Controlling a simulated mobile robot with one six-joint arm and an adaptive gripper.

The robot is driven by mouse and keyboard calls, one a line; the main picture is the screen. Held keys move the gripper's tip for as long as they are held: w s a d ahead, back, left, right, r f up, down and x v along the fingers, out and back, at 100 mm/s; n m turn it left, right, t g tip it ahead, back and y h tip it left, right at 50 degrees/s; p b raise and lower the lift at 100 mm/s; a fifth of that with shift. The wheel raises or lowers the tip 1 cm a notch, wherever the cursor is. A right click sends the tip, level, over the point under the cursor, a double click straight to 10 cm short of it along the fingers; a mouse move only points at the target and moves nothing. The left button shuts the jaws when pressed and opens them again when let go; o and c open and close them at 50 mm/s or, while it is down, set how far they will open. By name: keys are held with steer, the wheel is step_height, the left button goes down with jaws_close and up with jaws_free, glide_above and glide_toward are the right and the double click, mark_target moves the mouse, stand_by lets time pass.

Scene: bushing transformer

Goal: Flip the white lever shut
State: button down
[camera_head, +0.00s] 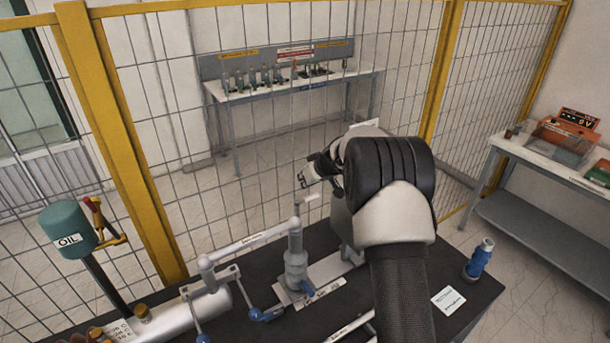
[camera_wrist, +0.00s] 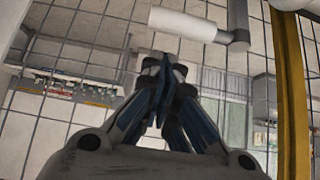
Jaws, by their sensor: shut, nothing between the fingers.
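The white lever (camera_head: 311,197) juts to the right from the top of a grey upright column (camera_head: 296,250) on the dark table. In the wrist view the white lever (camera_wrist: 187,25) is a thick white cylinder joined to a grey elbow, just above my fingertips in the picture. My gripper (camera_head: 303,178) is just above the lever in the head view, partly hidden behind my own arm. In the wrist view my gripper (camera_wrist: 162,70) has its fingertips together with nothing between them. I see a gap between fingertips and lever there; depth is hard to judge.
A long grey bar (camera_head: 250,242) runs left from the column. A green oil can (camera_head: 68,229) stands at left. A blue bottle (camera_head: 479,259) and a white card (camera_head: 448,300) are at the table's right. A mesh fence with yellow posts (camera_head: 125,140) stands behind.

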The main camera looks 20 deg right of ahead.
steer(key=shift+s+d+f, duration=0.1)
steer(key=shift+s, duration=0.55)
steer(key=shift+s+d+f, duration=0.1)
steer(key=shift+s, duration=0.5)
